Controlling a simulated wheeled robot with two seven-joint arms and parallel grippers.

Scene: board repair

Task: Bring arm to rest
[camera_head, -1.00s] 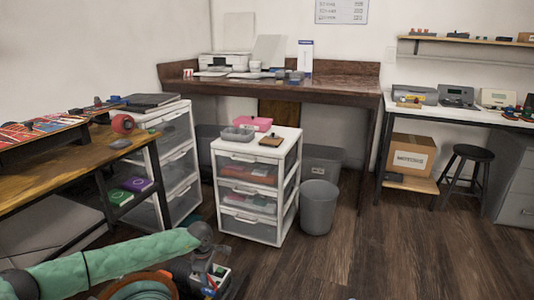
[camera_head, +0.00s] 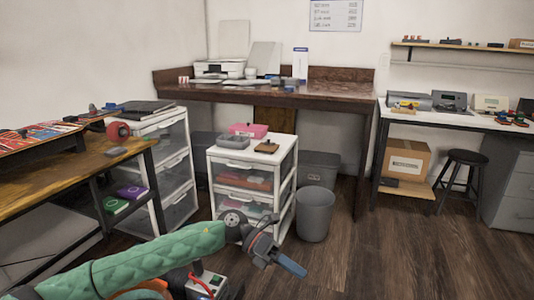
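My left arm, in a green padded sleeve (camera_head: 155,258), comes in from the lower left of the head view and reaches low across the front. Its gripper (camera_head: 290,265) is at the lower middle, in front of the white drawer unit (camera_head: 235,204) and pointing down to the right. Its blue fingers are seen nearly side-on, so I cannot tell whether they are open or shut. I see nothing held in them. My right arm and gripper are out of the picture.
A wooden workbench (camera_head: 75,168) stands at the left. A grey bin (camera_head: 315,214) stands beside the drawer unit. A dark wooden desk (camera_head: 330,93) is behind, and a white table (camera_head: 450,118) with a stool (camera_head: 465,158) is at the right. The floor (camera_head: 400,265) at lower right is clear.

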